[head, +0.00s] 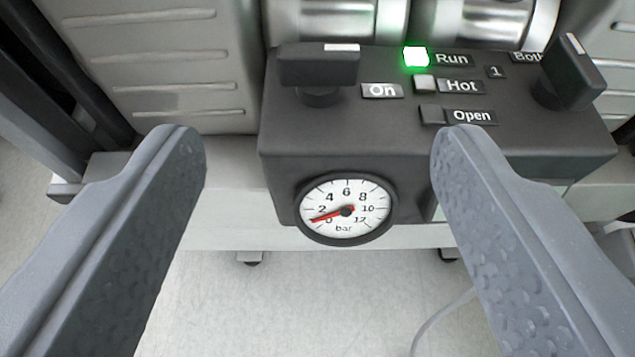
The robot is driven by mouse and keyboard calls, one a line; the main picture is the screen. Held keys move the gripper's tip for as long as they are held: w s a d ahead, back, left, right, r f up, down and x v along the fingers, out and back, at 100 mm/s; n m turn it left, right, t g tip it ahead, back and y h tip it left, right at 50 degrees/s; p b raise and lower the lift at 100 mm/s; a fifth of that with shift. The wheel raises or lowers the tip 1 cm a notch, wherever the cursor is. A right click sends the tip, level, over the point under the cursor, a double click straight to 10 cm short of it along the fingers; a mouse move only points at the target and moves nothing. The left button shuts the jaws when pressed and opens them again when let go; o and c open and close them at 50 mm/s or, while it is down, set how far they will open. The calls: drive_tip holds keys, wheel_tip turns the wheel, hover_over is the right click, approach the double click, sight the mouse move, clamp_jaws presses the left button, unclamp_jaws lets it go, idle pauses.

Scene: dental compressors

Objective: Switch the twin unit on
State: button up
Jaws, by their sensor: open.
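The twin unit's dark control box (410,150) fills the upper middle of the head view. A black knob (320,66) with a white mark stands at its left, beside the "On" label (382,90); its bar lies sideways. The green "Run" lamp (415,57) is lit. A second knob (573,72) stands at the right by a "Both" label (526,57). A round gauge (345,210) has its red needle near 0 to 1 bar. My gripper (318,140) is open and empty, its fingers either side of the gauge.
Ribbed grey housing (160,60) stands behind on the left, with silver cylinders (340,20) behind the box. A pale frame rail (230,215) runs below. A thin pale cable (435,318) lies on the light floor (280,310). Space below the gauge looks clear.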

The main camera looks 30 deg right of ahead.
drive_tip(key=shift+p+v, duration=0.35)
drive_tip(key=shift+v, duration=1.9)
